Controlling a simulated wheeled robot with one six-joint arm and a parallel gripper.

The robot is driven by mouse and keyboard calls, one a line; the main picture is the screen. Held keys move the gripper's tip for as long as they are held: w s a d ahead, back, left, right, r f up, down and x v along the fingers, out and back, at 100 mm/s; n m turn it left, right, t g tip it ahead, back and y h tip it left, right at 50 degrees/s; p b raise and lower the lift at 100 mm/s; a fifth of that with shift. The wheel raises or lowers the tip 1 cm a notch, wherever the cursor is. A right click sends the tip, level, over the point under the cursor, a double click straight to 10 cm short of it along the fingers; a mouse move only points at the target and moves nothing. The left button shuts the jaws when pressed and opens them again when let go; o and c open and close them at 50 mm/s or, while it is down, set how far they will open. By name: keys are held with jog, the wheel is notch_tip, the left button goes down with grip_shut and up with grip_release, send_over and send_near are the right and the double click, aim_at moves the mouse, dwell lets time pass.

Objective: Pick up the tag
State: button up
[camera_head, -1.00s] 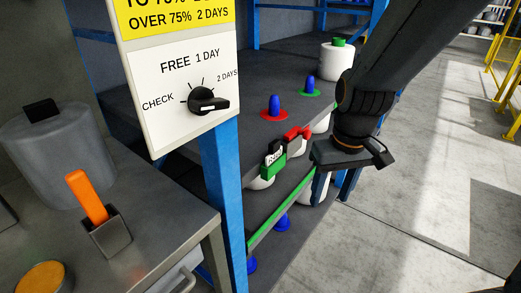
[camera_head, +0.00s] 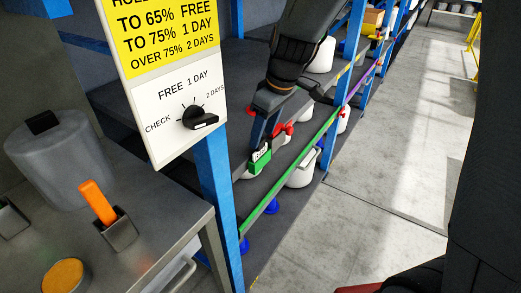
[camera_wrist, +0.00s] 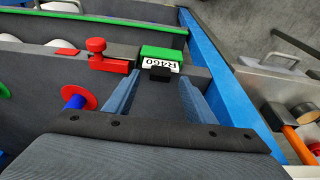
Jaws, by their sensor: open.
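The tag is a green block with a white label reading R460 in the wrist view (camera_wrist: 160,58), with a small black piece on its near side. It stands at the shelf's front edge in the head view (camera_head: 261,160). My gripper (camera_head: 262,138) is open just above and against the tag as seen from the head. In the wrist view the two blue-grey fingers (camera_wrist: 160,84) point toward the tag, one on each side of its black piece. I cannot tell whether they touch it.
A red piece with a knob (camera_wrist: 106,56) sits beside the tag. A blue peg on a red disc (camera_wrist: 78,98) is near the left finger. A blue post (camera_wrist: 225,75) stands close on the right. A dial sign (camera_head: 185,110) and a metal bench (camera_head: 150,220) are in front of the shelf.

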jog(key=shift+x, duration=1.35)
grip_shut()
notch_tip(320, 180, up, 10)
jog(key=b, duration=0.2)
